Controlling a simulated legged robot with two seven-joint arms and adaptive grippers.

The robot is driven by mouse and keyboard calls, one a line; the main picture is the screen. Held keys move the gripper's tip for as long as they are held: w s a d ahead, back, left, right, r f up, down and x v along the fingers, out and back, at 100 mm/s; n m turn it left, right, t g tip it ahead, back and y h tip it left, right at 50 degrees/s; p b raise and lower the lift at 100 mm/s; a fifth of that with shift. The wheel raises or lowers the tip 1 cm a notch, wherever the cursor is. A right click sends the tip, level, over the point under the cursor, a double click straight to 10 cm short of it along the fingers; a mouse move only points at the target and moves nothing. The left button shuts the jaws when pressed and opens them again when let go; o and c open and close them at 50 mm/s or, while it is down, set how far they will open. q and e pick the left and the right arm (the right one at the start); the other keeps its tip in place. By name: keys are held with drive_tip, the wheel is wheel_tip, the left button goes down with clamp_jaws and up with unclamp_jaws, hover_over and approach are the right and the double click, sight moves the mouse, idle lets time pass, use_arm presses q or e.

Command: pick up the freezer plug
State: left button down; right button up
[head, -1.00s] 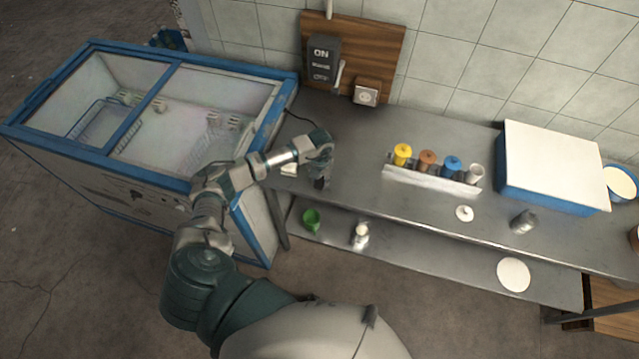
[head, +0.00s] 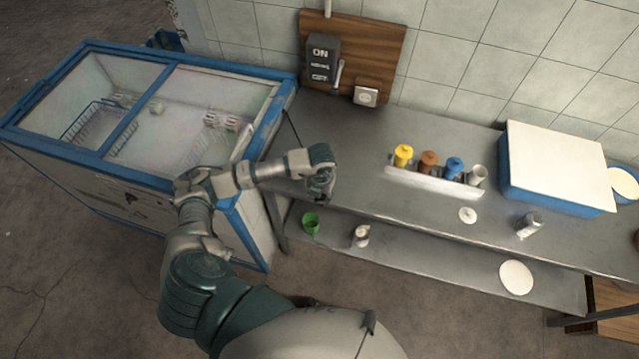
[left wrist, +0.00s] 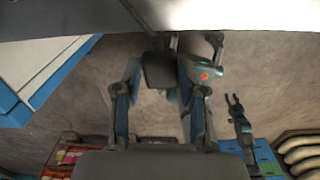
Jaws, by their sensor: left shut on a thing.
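My left gripper (head: 321,191) is over the left end of the steel counter, pointing down, shut on the freezer plug. The plug is mostly hidden by the fingers in the head view. A thin black cord (head: 292,128) runs from the freezer's (head: 120,185) right corner toward the gripper. In the left wrist view, a dark block (left wrist: 160,70) shows between the tips of my left gripper (left wrist: 159,80); I cannot tell whether it is the plug. My right gripper (left wrist: 234,101) shows small in that view, its fingers apart and empty.
A wall socket (head: 366,97) sits beside the ON/OFF switch box (head: 320,60). A rack of colored-lid bottles (head: 430,184) and a white-topped blue box (head: 555,165) stand right on the counter (head: 365,150). A green cup (head: 311,222) is on the lower shelf.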

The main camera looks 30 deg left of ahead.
use_arm(q)
drive_tip(key=s+d, duration=0.6)
drive_tip(key=shift+d+r+b, duration=0.2)
drive_tip(key=shift+r+b, duration=0.2)
